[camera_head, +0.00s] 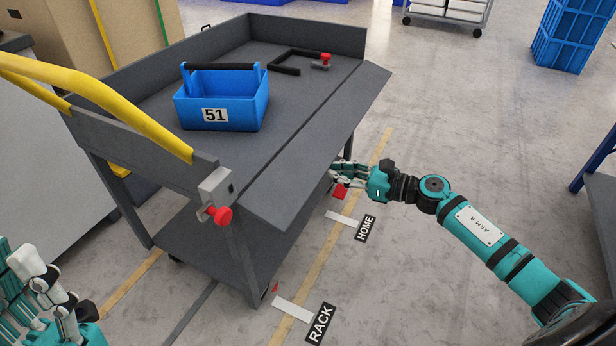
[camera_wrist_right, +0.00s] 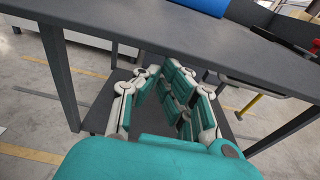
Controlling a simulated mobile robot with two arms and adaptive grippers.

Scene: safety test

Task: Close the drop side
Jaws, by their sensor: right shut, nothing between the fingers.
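The drop side (camera_head: 322,148) is a long dark grey panel along the cart's right edge. It is folded down, sloping outward from the deck. A latch with a red knob (camera_head: 221,215) sits on the near corner post; another red knob (camera_head: 326,59) is at the far end. My right gripper (camera_head: 338,173) is shut and empty, beside and below the panel's outer edge. In the right wrist view, its fingers (camera_wrist_right: 160,105) are under a grey panel of the cart. My left gripper (camera_head: 35,285) is at the lower left, away from the cart; its opening is unclear.
A blue tote (camera_head: 222,103) marked 51 and a black bar (camera_head: 286,65) are on the cart deck (camera_head: 165,95). A yellow handle (camera_head: 100,95) is at the left. Floor labels HOME (camera_head: 366,228) and RACK (camera_head: 320,324) lie right of the cart. Open floor is at right.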

